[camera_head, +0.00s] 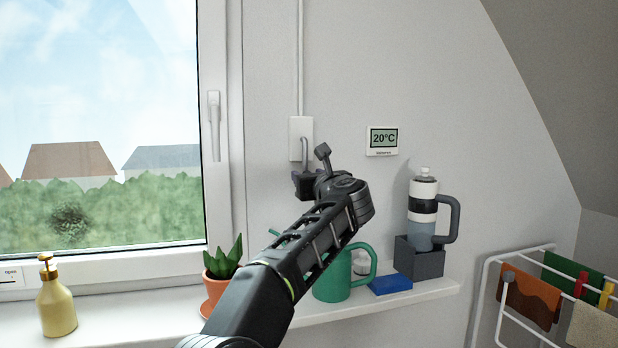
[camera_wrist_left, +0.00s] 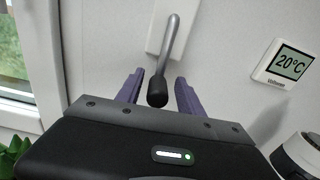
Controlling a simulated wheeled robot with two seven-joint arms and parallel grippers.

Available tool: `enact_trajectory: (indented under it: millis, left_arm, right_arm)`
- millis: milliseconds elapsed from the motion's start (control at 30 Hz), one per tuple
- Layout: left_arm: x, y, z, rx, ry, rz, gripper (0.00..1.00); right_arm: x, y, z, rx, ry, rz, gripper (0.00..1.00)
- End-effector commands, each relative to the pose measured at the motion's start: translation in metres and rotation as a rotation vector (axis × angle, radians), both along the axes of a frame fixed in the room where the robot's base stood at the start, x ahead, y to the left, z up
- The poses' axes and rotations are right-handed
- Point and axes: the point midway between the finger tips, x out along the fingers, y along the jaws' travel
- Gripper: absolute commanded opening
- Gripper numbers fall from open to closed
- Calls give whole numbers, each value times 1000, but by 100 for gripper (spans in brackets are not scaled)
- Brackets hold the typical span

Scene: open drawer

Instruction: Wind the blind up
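A white wall box (camera_head: 295,135) sits right of the window, with a white rod running up from it. A grey crank (camera_head: 305,148) hangs down from the box. In the left wrist view the crank (camera_wrist_left: 172,45) ends in a black knob (camera_wrist_left: 157,92). My left gripper (camera_head: 306,184) is at the crank's lower end. Its purple fingers (camera_wrist_left: 158,94) are open, one on each side of the knob, with gaps visible on both sides. The blind itself is not visible; the window (camera_head: 100,110) shows clear glass. My right gripper is not in view.
On the sill (camera_head: 430,289) are a soap bottle (camera_head: 57,305), a potted plant (camera_head: 217,285), a green watering can (camera_head: 331,287), a blue block (camera_head: 390,284) and a bottle (camera_head: 422,212) in a grey holder. A thermostat (camera_head: 382,140) and drying rack (camera_head: 487,285) are to the right.

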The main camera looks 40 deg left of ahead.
Motion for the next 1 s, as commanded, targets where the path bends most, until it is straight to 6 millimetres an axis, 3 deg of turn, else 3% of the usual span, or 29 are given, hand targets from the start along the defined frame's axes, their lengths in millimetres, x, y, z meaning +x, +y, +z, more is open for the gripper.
enact_trajectory:
  millis: [267,733,1000]
  left_arm:
    - [-2,-2,0,-1,-1,2,44]
    - [-39,-56,-1,0,-1,-1,44]
    - [-45,-64,0,0,0,1,44]
  right_arm:
    - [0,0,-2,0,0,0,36]
    - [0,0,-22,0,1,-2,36]
    - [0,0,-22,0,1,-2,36]
